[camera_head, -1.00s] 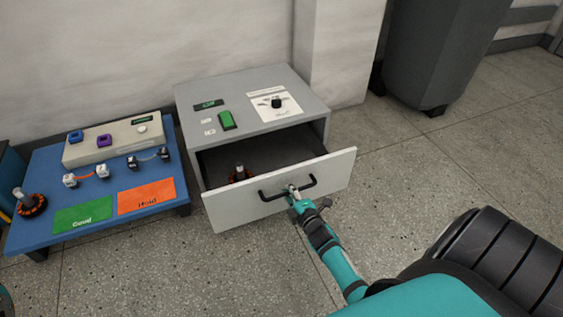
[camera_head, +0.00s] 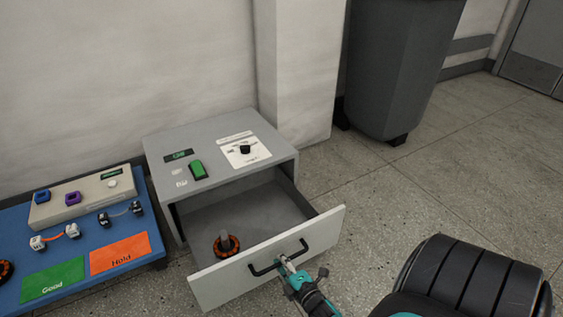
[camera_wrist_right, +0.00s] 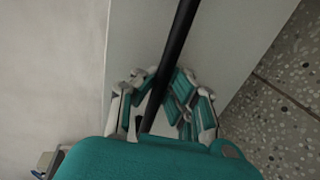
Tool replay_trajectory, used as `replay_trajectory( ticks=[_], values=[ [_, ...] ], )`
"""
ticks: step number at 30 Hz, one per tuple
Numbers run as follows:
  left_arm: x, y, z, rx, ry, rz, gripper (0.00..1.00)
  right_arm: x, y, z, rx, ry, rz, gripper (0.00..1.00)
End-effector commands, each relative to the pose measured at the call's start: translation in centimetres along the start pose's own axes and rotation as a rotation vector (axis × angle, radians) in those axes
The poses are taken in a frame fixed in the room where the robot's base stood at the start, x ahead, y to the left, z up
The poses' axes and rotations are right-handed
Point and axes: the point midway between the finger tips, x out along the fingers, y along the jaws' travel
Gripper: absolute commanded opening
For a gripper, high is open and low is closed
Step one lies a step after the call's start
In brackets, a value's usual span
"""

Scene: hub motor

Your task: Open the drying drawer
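The drying drawer (camera_head: 325,235) is pulled well out of a grey cabinet (camera_head: 265,145), with its white front facing me. An orange and black hub motor part (camera_head: 227,245) with an upright grey shaft sits inside on the drawer floor. The black bar handle (camera_head: 262,269) runs across the drawer front. My right gripper (camera_head: 286,263) is at the handle's middle. In the right wrist view its fingers (camera_wrist_right: 160,100) close around the black handle bar (camera_wrist_right: 178,50), one set on each side. My left gripper is in neither view.
A blue table (camera_head: 152,222) with green Good (camera_head: 52,282) and orange Hold (camera_head: 119,254) mats stands left of the cabinet. A dark grey bin (camera_head: 400,70) stands behind on the right.

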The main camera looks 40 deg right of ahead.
Motion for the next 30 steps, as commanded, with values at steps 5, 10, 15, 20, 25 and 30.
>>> replay_trajectory(
  ticks=[5,10,15,20,25,30],
  values=[
    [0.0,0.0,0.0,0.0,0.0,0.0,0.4,0.1,0.2,-0.1,0.001,0.003,0.005,0.11],
    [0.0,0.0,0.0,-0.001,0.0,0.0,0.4,0.1,0.1,-0.1,0.001,0.002,0.003,0.34],
    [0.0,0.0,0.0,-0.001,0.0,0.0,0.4,0.1,0.1,-0.1,0.0,0.001,0.001,0.36],
    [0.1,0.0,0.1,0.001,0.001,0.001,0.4,-0.3,0.0,0.0,0.0,0.001,0.0,0.36],
    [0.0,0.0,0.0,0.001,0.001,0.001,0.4,-2.6,-0.1,0.0,0.0,0.0,-0.003,0.36],
    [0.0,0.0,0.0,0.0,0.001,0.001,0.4,-5.5,0.0,-0.1,0.0,0.001,-0.001,0.36]
  ],
)
